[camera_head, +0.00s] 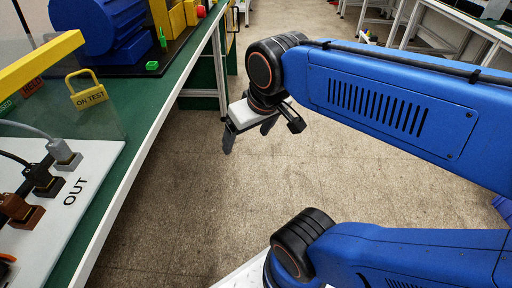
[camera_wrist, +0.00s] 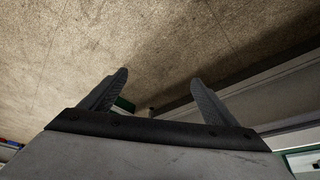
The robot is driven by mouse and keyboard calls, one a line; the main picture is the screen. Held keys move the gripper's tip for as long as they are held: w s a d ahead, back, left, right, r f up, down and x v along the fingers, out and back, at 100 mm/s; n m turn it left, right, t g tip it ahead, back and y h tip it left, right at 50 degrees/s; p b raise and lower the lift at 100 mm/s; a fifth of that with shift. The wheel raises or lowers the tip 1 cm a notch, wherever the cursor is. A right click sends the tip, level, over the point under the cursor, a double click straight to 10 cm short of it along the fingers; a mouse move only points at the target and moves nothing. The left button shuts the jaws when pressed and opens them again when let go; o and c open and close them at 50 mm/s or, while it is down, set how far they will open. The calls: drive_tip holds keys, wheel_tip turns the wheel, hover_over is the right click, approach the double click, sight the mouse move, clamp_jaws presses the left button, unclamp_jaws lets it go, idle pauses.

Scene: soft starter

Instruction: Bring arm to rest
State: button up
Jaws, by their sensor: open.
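My gripper (camera_head: 248,132) hangs at the end of my blue arm, over the open floor to the right of the green workbench. In the wrist view my gripper (camera_wrist: 158,88) shows two dark fingers spread apart with nothing between them. It touches nothing that I can see. My arm is folded, with one blue link above and another below at the right of the head view.
The green workbench (camera_head: 150,120) with a white edge runs along the left. The floor (camera_head: 190,205) is clear.

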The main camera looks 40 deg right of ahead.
drive_tip(key=shift+s+d+f, duration=0.25)
drive_tip(key=shift+s+f, duration=0.35)
drive_tip(key=shift+f, duration=0.15)
drive_tip(key=shift+s+d+f, duration=0.2)
drive_tip(key=shift+s+f, duration=0.35)
drive_tip(key=shift+f, duration=0.2)
